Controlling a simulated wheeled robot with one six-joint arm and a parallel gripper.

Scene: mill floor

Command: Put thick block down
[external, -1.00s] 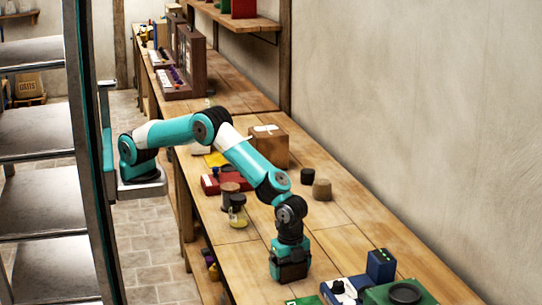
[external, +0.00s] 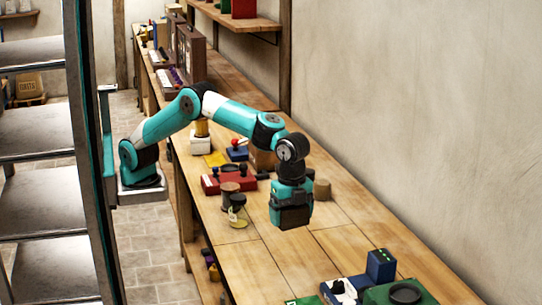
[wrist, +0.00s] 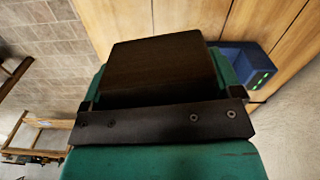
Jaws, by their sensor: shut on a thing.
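In the wrist view, the thick block (wrist: 162,62) is dark brown with a flat, broad face and sits between the jaws. My gripper (external: 291,215) is shut on it and points down over the middle of the bench (external: 245,260). In the external view the gripper's lower end is dark, and I cannot clearly tell block from fingers there. The gripper looks to be above the bench top; the exact gap below it is hard to tell.
A blue box (external: 380,266) and a green unit with a dark round top (external: 400,292) stand at the near right. Bare bench lies between.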

